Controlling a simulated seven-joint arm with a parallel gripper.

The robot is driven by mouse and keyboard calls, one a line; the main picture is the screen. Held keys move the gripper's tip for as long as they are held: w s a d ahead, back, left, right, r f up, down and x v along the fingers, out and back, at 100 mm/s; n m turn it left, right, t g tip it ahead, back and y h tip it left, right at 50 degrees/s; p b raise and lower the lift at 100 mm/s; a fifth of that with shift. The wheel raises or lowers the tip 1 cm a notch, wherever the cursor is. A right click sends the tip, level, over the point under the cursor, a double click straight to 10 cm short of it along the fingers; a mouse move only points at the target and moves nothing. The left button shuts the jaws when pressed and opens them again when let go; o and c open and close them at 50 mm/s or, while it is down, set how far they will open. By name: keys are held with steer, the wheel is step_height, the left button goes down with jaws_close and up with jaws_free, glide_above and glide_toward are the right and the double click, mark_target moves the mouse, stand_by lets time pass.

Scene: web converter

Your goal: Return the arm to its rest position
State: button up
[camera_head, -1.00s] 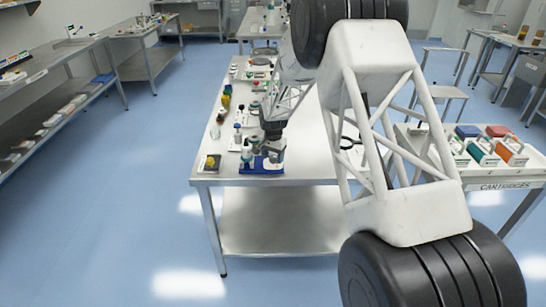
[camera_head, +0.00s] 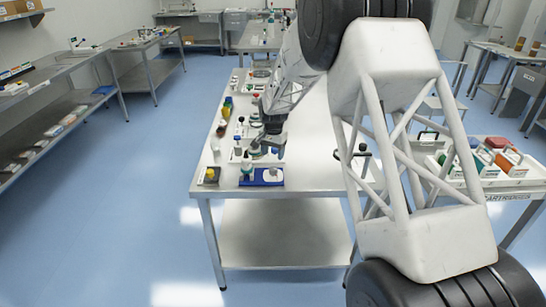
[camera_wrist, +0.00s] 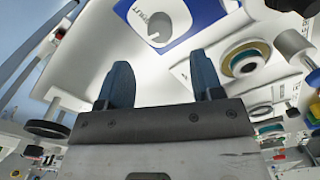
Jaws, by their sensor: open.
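My gripper (camera_wrist: 163,84) is open and empty in the wrist view, its two dark blue fingers apart with white tabletop between them. In the head view my gripper (camera_head: 268,150) is small and dark, above the near left part of the metal table (camera_head: 310,172). A blue and white base (camera_head: 262,177) stands on the table just below it, near the front edge. The same blue and white piece (camera_wrist: 200,18) lies beyond the fingertips in the wrist view, apart from them. My white lattice arm link hides much of the table's right side.
Small bottles and parts line the table's left edge, with a yellow-topped block (camera_head: 210,175) at the corner. A cartridge tray (camera_head: 490,165) stands to the right. Shelving (camera_head: 60,75) is at the left. A ringed round part (camera_wrist: 246,62) lies right of the fingers. Open blue floor lies left.

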stand_by(0.3)
steer(key=s+d+r+n, duration=0.1)
steer(key=s+d+r, duration=0.3)
steer(key=s+r, duration=0.4)
steer(key=s+d+r+n+t, duration=0.1)
steer(key=s+d+r, duration=0.2)
steer(key=s+r, duration=0.45)
steer(key=s+d+r+n, duration=0.1)
steer(key=s+d+r, duration=0.35)
steer(key=s, duration=0.55)
steer(key=s+d+n, duration=0.1)
steer(key=s+d, duration=0.1)
steer(key=s, duration=1.3)
steer(key=s+d+r+n+t, duration=0.1)
steer(key=s+d, duration=0.2)
steer(key=s, duration=1.3)
steer(key=shift+s+d+t, duration=0.25)
steer(key=shift+d+t, duration=0.05)
steer(key=shift+d, duration=0.05)
